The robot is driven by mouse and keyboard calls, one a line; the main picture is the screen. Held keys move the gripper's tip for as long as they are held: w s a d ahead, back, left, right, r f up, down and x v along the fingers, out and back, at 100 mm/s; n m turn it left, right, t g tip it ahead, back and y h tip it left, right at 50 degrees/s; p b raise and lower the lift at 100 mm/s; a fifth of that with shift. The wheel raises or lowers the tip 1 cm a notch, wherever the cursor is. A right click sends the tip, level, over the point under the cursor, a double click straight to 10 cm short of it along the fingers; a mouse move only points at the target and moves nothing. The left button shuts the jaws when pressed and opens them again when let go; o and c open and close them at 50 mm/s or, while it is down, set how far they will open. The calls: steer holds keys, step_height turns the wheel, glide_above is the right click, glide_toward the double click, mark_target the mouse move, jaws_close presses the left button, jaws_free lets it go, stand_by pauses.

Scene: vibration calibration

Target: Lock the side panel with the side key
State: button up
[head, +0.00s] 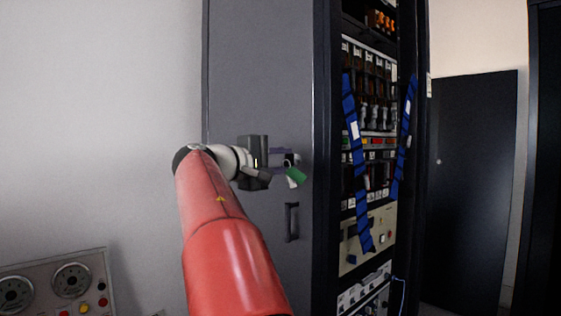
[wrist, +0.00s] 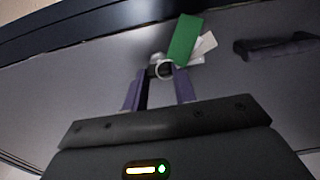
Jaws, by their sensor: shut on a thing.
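The side panel (head: 258,80) is a tall grey panel on the side of the rack, and it fills most of the wrist view (wrist: 90,85). My gripper (head: 286,160) is at the panel's surface, above its handle (head: 292,221). In the wrist view my gripper's purple fingers (wrist: 160,88) are shut on the side key (wrist: 157,70), of which a small metal part and ring show. A green tag (wrist: 185,40) and a white tag (wrist: 204,46) hang from the ring. The key's tip and the lock are hidden, so I cannot tell how deep the key sits.
The dark handle also shows in the wrist view (wrist: 275,47), close to the tags. The open rack front (head: 370,150), with blue straps, stands right of the panel. A control box with dials (head: 60,285) is at lower left. A dark door (head: 470,190) stands at the right.

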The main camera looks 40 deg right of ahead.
steer(key=shift+c, duration=0.2)
steer(key=o, duration=1)
steer(key=shift+f, duration=0.15)
steer(key=shift+f, duration=0.15)
